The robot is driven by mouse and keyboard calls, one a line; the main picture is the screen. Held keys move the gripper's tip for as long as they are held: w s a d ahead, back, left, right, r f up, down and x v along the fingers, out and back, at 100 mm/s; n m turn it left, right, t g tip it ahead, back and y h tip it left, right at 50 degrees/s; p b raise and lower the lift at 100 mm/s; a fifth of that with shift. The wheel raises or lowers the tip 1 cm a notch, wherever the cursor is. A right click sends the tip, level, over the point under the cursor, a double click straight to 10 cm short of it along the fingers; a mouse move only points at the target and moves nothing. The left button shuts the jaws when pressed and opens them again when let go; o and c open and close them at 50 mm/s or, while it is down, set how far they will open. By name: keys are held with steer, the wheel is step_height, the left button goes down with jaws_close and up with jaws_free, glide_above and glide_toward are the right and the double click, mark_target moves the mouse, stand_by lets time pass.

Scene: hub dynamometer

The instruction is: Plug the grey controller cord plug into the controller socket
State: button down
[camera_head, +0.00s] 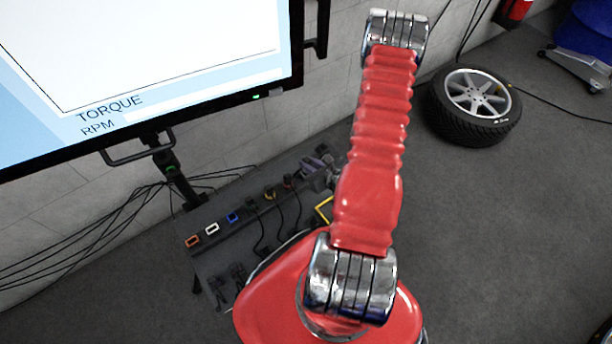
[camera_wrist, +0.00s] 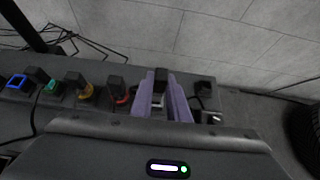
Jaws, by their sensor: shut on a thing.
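My gripper (camera_wrist: 162,100) is shut on a plug with a dark body and a light grey band, which I take as the grey controller cord plug (camera_wrist: 158,99). The plug stands between the two purple-grey fingers, at the right part of the socket row. The fingers hide its lower end and the socket under it, so I cannot tell whether it is seated. In the head view, my gripper (camera_head: 318,170) is at the far right end of the dark socket panel (camera_head: 222,222), partly behind my red arm.
Plugs stand in the green (camera_wrist: 51,87), yellow (camera_wrist: 84,91) and red (camera_wrist: 120,95) sockets left of my gripper. The blue socket (camera_wrist: 17,82) is empty. Another dark plug (camera_wrist: 204,88) is close to the right. A monitor (camera_head: 150,70) overhangs the panel; a wheel (camera_head: 474,105) lies right.

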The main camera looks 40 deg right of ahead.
steer(key=shift+w, duration=0.3)
steer(key=shift+f, duration=0.15)
steer(key=shift+f, duration=0.3)
steer(key=shift+f, duration=1.45)
stand_by(0.7)
steer(key=c, duration=1.6)
jaws_free()
steer(key=shift+v, duration=6.9)
